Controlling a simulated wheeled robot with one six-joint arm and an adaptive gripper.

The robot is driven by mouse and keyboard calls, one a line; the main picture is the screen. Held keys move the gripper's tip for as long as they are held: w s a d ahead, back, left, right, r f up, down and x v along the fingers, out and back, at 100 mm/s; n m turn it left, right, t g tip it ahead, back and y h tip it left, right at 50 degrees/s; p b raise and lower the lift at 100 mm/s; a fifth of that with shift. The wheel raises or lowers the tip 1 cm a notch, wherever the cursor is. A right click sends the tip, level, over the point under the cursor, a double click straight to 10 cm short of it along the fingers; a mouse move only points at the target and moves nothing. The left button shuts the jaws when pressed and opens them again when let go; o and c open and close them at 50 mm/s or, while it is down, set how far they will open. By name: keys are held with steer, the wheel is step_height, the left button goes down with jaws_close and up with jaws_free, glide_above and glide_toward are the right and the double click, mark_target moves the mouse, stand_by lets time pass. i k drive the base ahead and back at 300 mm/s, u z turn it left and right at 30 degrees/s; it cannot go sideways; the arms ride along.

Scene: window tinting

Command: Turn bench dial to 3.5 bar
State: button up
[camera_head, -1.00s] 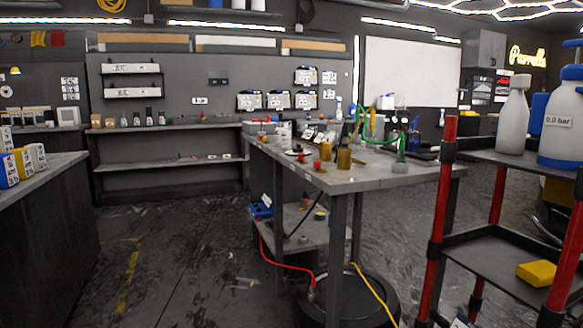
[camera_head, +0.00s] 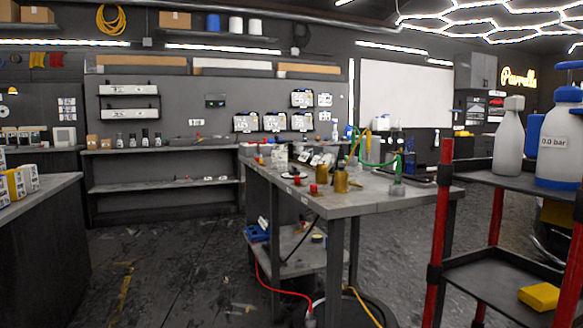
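A workbench (camera_head: 372,205) with a grey top stands in the middle of the view. Small items crowd its top, among them a brass-coloured canister (camera_head: 341,181), a small red-topped item (camera_head: 313,188) and a green hose (camera_head: 378,163). I cannot make out which of these is the dial, and no dial reading on the bench is legible. A label reading 0.0 bar (camera_head: 553,142) shows on a white and blue tank (camera_head: 560,165) on the cart at the right. My gripper is not in view.
A black cart with red posts (camera_head: 440,225) stands close at the right, with a white bottle (camera_head: 509,145) and a yellow block (camera_head: 539,297). A counter (camera_head: 45,190) is at the left. Littered open floor (camera_head: 170,270) lies between. A red cable (camera_head: 285,291) runs below the bench.

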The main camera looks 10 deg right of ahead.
mark_target(294, 172)
steer(key=u, duration=0.55)
steer(key=i, duration=3.25)
steer(key=z, duration=0.8)
